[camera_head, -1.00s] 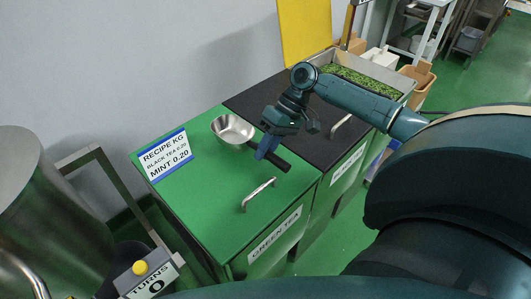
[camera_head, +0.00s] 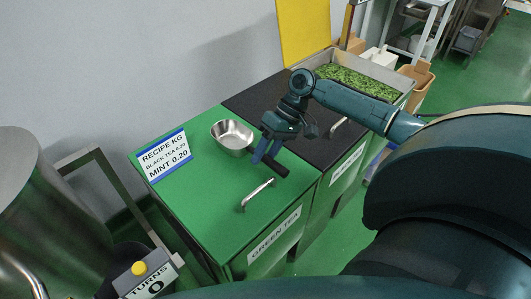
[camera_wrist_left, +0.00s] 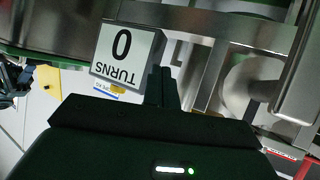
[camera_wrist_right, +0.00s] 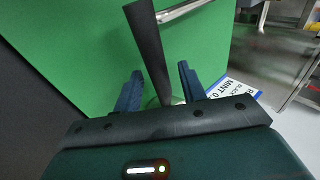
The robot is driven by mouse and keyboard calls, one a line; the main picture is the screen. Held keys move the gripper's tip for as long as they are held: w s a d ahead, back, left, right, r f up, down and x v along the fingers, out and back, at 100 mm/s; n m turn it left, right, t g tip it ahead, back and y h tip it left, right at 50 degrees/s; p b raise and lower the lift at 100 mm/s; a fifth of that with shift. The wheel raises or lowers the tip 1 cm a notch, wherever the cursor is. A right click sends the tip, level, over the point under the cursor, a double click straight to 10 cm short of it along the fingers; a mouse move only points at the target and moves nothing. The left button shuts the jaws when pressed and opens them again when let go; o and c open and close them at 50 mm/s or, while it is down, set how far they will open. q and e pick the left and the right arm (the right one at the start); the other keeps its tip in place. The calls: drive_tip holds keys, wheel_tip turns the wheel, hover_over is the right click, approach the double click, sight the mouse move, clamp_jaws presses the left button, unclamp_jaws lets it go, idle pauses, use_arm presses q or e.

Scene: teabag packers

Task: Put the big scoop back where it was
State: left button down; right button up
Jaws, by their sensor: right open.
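The big scoop, a steel bowl (camera_head: 232,135) with a black handle (camera_head: 279,168), lies on the green lid of the green tea bin (camera_head: 205,205). My right gripper (camera_head: 266,152) is open at the handle. In the right wrist view the handle (camera_wrist_right: 150,45) runs between the two spread blue fingers (camera_wrist_right: 158,92), with a gap on each side. Most of the bowl is hidden there behind the gripper. My left gripper shows only in its own wrist view, where its dark fingers (camera_wrist_left: 161,85) are together and empty.
A metal lid handle (camera_head: 258,195) stands near the scoop's handle. A recipe sign (camera_head: 165,156) stands at the lid's left edge. A dark-lidded bin (camera_head: 256,100) adjoins on the right, with a tray of green leaves (camera_head: 358,82) beyond. A turns counter (camera_head: 152,287) is at lower left.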

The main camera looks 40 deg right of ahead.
drive_tip(key=v, duration=1.2)
